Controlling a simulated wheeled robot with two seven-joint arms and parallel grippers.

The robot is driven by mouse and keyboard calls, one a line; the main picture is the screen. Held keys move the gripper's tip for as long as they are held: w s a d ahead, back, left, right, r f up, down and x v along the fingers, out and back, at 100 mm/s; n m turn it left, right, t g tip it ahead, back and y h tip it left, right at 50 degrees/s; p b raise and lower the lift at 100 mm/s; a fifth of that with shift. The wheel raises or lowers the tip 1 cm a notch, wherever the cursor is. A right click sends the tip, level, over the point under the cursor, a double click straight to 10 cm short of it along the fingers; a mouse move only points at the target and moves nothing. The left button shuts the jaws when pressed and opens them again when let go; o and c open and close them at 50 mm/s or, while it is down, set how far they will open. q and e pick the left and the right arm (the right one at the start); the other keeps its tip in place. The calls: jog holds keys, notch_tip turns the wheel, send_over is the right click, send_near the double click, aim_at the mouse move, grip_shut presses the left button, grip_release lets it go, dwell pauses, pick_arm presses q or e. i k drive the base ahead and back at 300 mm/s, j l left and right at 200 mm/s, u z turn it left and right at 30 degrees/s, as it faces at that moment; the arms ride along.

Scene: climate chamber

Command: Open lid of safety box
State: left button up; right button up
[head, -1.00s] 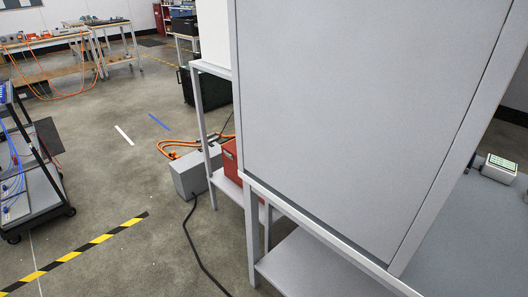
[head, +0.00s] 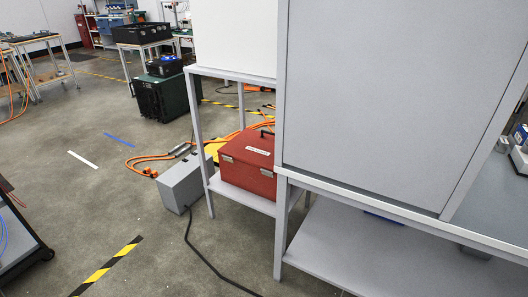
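A red box (head: 247,163) with a white label on its lid, a dark handle and metal latches on its front stands on the lower shelf of a grey-white stand, left of the large grey cabinet. Its lid looks shut. I take it to be the safety box, but the label is too small to read. The cabinet hides nothing of its front, and a stand leg is close to its right side. Neither of my grippers is in view.
A large grey cabinet (head: 381,100) on a frame fills the right. A grey metal box (head: 182,184) with orange cables stands on the floor, a black cable (head: 205,259) running forward. A dark cart (head: 18,247) stands at left. Floor between is mostly clear.

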aim_at(255, 147)
jog(key=i+j, duration=0.3)
jog(key=i, duration=0.15)
jog(key=i+j, duration=0.35)
jog(key=i, duration=0.15)
